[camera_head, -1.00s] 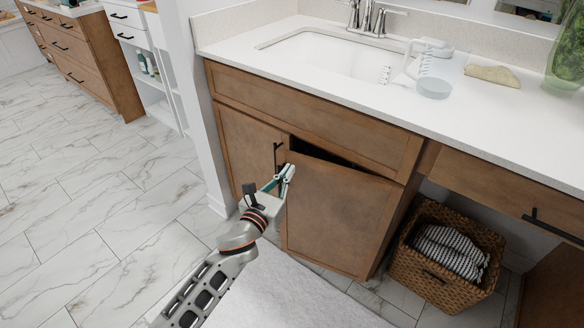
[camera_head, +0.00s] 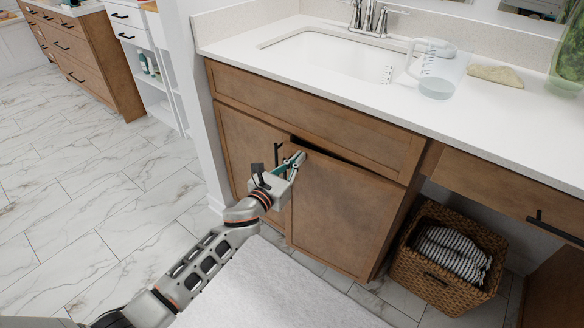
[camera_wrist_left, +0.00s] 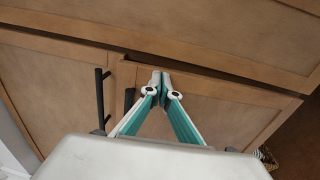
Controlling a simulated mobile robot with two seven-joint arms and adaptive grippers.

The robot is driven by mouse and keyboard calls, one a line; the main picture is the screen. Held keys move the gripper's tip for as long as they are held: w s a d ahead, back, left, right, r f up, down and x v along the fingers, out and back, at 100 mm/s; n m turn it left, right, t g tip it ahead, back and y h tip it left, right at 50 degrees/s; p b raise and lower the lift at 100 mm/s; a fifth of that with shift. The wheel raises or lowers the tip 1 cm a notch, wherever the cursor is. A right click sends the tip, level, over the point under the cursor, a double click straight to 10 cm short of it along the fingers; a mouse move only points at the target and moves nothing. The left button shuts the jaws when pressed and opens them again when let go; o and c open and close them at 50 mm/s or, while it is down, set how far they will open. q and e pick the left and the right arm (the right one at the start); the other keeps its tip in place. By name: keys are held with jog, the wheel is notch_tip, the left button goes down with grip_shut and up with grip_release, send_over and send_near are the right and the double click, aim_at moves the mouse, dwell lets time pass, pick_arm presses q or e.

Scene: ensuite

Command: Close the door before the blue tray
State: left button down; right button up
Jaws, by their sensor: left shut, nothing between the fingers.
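The right door (camera_head: 345,215) of the brown cabinet under the sink is slightly ajar. A thin dark gap shows along its top edge. The left door (camera_head: 240,145) of the same cabinet sits flush. My left gripper (camera_head: 299,159) is shut and empty, with its fingertips at the upper left part of the right door, next to the handles. In the left wrist view the closed fingertips (camera_wrist_left: 161,78) are against or very close to the door's face (camera_wrist_left: 225,115); I cannot tell if they touch. My right gripper is not in view. No blue tray is visible.
A wicker basket (camera_head: 447,282) with a striped cloth stands right of the cabinet. A measuring jug (camera_head: 437,78) stands on the white counter (camera_head: 500,125) above. A pale mat (camera_head: 270,290) lies in front. The marble floor (camera_head: 90,200) at left is clear.

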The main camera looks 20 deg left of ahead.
aim_at(303, 148)
pick_arm(q)
jog(key=shift+w+d+r+m+g+h+b, duration=0.1)
jog(key=shift+w+m+g+h+b, duration=0.3)
jog(key=shift+w, duration=0.6)
jog(key=shift+w+d+r+m+h+b, duration=0.1)
jog(key=shift+w+m+h, duration=0.3)
jog(key=shift+w+h, duration=0.5)
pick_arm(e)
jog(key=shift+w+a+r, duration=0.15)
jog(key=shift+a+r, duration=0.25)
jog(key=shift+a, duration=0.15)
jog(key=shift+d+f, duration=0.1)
